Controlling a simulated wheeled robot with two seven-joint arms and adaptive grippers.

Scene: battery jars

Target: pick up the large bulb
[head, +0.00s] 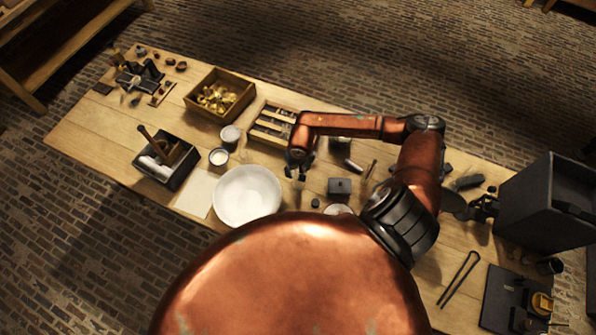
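I cannot make out a large bulb for certain; the things on the table are small and partly covered. My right gripper (296,174) hangs over the middle of the wooden table (120,150), at the end of my copper arm. Its two dark fingertips point down and look apart, with nothing visible between them. It is to the right of a white bowl (247,195) and just in front of a compartmented wooden tray (257,130). My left gripper is not in view.
A wooden box of brass parts (242,93) and a dark box with tools (188,174) stand left. Two small white jars (231,134) stand near the bowl. A small grey box (340,187) lies right of the gripper. A big dark box (545,205) fills the right end.

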